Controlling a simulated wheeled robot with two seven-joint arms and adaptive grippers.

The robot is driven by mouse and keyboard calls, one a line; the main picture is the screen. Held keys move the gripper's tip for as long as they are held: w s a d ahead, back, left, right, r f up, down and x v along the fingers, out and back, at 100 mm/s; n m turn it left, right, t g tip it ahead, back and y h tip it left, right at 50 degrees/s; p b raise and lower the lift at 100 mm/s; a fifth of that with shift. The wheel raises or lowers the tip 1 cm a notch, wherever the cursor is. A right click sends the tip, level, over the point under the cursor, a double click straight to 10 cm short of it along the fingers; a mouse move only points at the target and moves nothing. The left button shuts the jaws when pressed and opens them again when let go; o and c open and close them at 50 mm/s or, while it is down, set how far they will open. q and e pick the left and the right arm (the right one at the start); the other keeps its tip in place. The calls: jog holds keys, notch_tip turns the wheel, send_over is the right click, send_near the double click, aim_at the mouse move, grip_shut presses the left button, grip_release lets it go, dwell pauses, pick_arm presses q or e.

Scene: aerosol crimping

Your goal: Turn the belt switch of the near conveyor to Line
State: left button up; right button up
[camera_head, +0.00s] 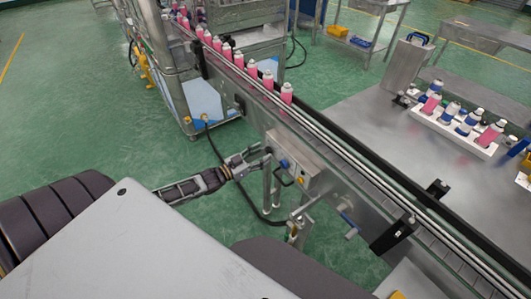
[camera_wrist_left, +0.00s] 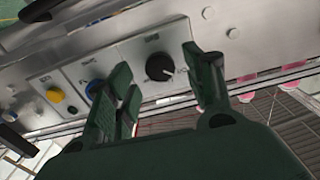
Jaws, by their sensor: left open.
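The near conveyor's control box (camera_head: 296,160) is a grey metal box on the side of the belt frame. In the left wrist view its panel carries a round black switch knob (camera_wrist_left: 160,68) with a light pointer mark toward the lower right; the small lettering around it is too blurred to read surely. My left gripper (camera_head: 264,157) is open in front of the box. In the left wrist view its dark green fingers (camera_wrist_left: 157,62) stand either side of the black knob, apart from each other; contact with the knob cannot be told. My right gripper is not in view.
A blue knob (camera_wrist_left: 94,88) and a yellow button (camera_wrist_left: 56,95) sit left of the black knob. Pink cans (camera_head: 268,80) stand in a row on the conveyor (camera_head: 345,150). A white rack (camera_head: 455,133) holds several cans on the table at right. A black cable hangs below the box.

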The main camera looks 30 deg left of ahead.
aim_at(270, 150)
pick_arm(q)
jog(key=shift+x, duration=1.25)
jog(key=c, duration=1)
jog(key=shift+c, duration=0.2)
